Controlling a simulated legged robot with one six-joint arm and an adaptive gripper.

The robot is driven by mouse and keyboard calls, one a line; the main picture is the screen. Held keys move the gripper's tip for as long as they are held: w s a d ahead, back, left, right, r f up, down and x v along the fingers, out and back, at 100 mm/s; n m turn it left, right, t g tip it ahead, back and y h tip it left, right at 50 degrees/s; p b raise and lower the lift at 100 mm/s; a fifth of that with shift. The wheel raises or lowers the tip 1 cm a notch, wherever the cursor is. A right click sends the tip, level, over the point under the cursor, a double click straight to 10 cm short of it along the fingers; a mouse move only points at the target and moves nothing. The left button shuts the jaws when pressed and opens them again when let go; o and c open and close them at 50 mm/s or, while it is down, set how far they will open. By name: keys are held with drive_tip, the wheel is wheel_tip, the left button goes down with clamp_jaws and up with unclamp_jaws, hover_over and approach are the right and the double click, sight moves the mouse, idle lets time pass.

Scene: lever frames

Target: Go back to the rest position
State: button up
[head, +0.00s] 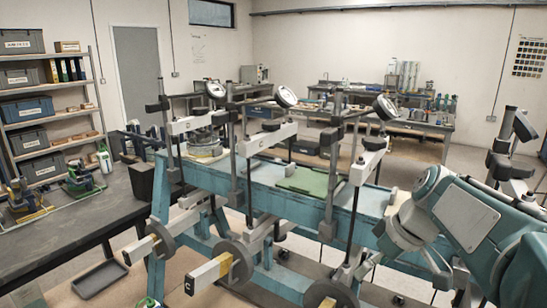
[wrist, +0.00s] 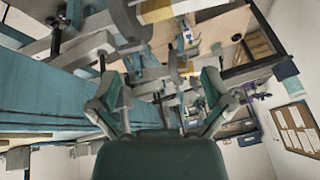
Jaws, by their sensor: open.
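My gripper (wrist: 162,84) shows in the wrist view with its two fingers spread apart and nothing between them. Past it are parts of the lever frames, tilted in that view, with teal beams (wrist: 45,98) on the left. In the head view the teal lever frame (head: 262,200) stands in the middle, with upright posts, dial gauges (head: 285,97) and pale lever arms (head: 212,271) carrying round grey weights (head: 235,262). My teal and white arm fills the lower right there. I cannot make out the gripper's fingers in the head view.
A dark bench (head: 60,228) runs along the left, below shelves of boxes (head: 28,108). A grey tray (head: 99,279) lies at the lower left. A cluttered workbench (head: 420,125) stands at the back. Open floor lies between it and the frames. The wrist view shows a notice board (wrist: 298,128).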

drive_tip(key=s+a+f+m+t+h, duration=0.1)
drive_tip(key=s+f+m+h, duration=0.1)
drive_tip(key=s, duration=0.6)
drive_tip(key=s+a+f+m+t+h, duration=0.2)
drive_tip(key=s+m, duration=0.3)
drive_tip(key=s, duration=0.3)
drive_tip(key=shift+a+f, duration=0.25)
drive_tip(key=shift+f, duration=0.45)
